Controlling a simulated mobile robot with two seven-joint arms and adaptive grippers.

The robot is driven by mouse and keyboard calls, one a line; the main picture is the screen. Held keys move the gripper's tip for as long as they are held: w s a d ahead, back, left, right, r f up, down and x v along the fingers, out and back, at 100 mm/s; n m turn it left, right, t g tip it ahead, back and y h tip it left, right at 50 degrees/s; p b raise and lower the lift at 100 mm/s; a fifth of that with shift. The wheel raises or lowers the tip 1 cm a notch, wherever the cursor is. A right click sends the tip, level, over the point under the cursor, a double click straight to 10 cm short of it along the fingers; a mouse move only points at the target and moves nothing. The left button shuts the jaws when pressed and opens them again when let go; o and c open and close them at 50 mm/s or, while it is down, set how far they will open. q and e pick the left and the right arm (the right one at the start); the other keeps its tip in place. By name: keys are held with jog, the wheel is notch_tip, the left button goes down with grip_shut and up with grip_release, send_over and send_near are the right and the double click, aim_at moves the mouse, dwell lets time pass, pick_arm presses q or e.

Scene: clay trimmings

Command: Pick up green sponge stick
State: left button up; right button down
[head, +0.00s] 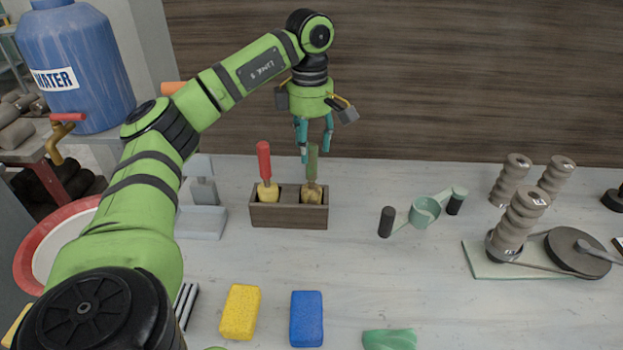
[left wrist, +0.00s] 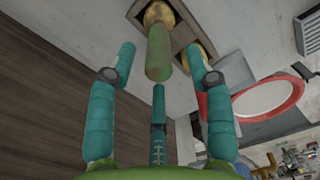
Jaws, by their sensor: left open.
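The green sponge stick (head: 312,163) stands upright in the right compartment of a dark wooden holder (head: 290,217), its yellow sponge end down. In the left wrist view the green handle (left wrist: 158,55) points toward my palm. My left gripper (head: 315,150) points down above it, with its teal fingers spread. The handle's top is at fingertip height in the head view. In the left wrist view it shows between the open fingertips (left wrist: 159,68), and I see no finger closed on it. My right gripper is not in view.
A red-handled sponge stick (head: 264,162) stands in the holder's left compartment, close by. A green double-ended tool (head: 424,212) lies to the right, and ribbed clay pieces (head: 518,220) stand farther right. Yellow (head: 240,312) and blue (head: 306,318) sponges lie in front. The table between is clear.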

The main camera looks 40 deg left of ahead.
aim_at(311, 162)
pick_arm(q)
notch_tip(311, 162, down, 5)
jog(key=shift+d+r+p, duration=0.1)
jog(key=shift+d+p, duration=0.05)
jog(key=shift+p, duration=0.4)
grip_shut()
